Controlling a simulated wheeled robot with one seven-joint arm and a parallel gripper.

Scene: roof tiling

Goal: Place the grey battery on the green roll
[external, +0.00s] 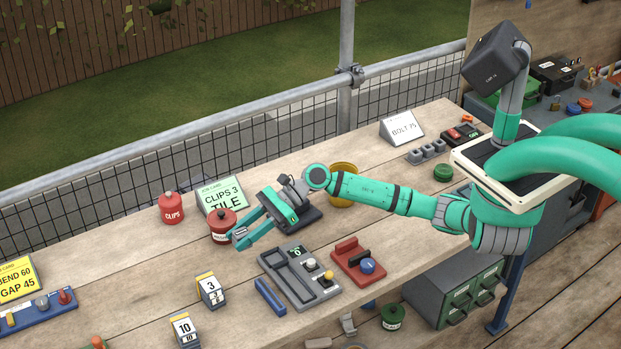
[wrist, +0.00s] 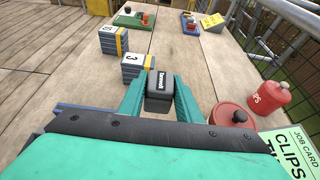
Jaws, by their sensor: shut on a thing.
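My gripper (external: 243,236) is over the left part of the bench, in front of a red lidded pot, with its fingers pointing left and down. In the wrist view my gripper (wrist: 160,98) is shut on a dark grey block with a light label, which looks like the grey battery (wrist: 161,84). In the external view only a small grey bit of it shows between the fingers. A round, flat green thing, likely the green roll (external: 443,173), lies on the right part of the bench, well apart from my gripper. The wrist view does not show it.
Red pots (external: 171,209) and a clips card (external: 221,196) stand behind my gripper. Number blocks (external: 210,290), a grey panel with knobs (external: 300,278) and a red-based device (external: 358,262) are nearer the front edge. A yellow container (external: 344,184) and grey blocks (external: 427,150) stand farther right.

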